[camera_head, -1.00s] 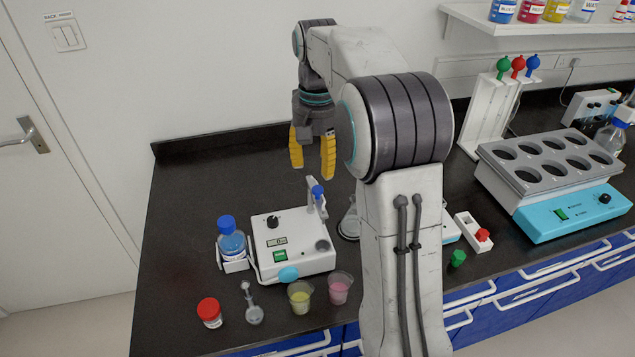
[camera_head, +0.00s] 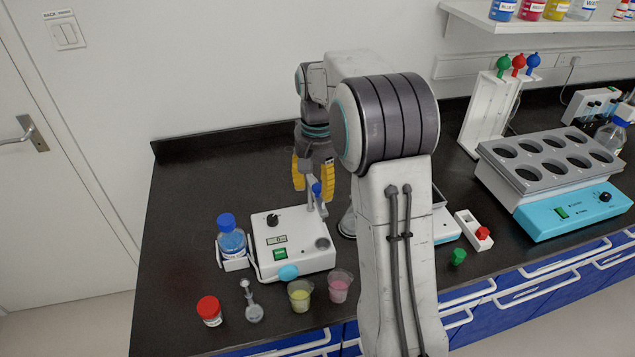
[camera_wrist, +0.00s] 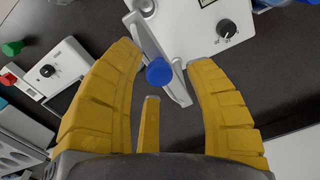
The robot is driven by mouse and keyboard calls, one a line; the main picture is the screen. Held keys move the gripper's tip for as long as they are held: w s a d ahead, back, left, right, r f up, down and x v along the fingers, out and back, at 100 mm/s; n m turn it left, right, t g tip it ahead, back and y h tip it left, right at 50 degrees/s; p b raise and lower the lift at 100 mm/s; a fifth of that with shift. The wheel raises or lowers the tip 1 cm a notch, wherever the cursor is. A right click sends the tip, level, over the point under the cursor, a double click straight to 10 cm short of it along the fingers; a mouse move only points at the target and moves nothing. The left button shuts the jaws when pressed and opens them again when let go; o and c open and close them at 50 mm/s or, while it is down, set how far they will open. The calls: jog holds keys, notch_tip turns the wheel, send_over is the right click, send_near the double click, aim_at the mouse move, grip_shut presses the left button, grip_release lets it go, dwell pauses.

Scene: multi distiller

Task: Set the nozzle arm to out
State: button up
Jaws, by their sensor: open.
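The white distiller box (camera_head: 296,246) stands on the dark bench, with a black knob, a small display and a green switch on top. It also shows in the wrist view (camera_wrist: 190,30). Its nozzle arm (camera_head: 310,192) is a grey upright piece with a blue knob (camera_head: 317,189) at the box's back right. My gripper (camera_head: 313,190) is open, pointing down just above and behind the nozzle arm. In the wrist view the blue knob (camera_wrist: 159,71) lies between my open yellow fingers (camera_wrist: 165,70), and no finger clearly grips it. The nozzle arm's lower end is partly hidden in the head view.
A blue-capped bottle (camera_head: 231,242) is at the box's left. A red-capped jar (camera_head: 209,311), a small flask (camera_head: 252,303) and two cups (camera_head: 301,295) stand in front. A flask (camera_head: 348,222) is at its right, partly behind my arm. The bench behind is clear.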

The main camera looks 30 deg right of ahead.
jog(key=shift+c, duration=0.3)
grip_shut()
dwell(0.3)
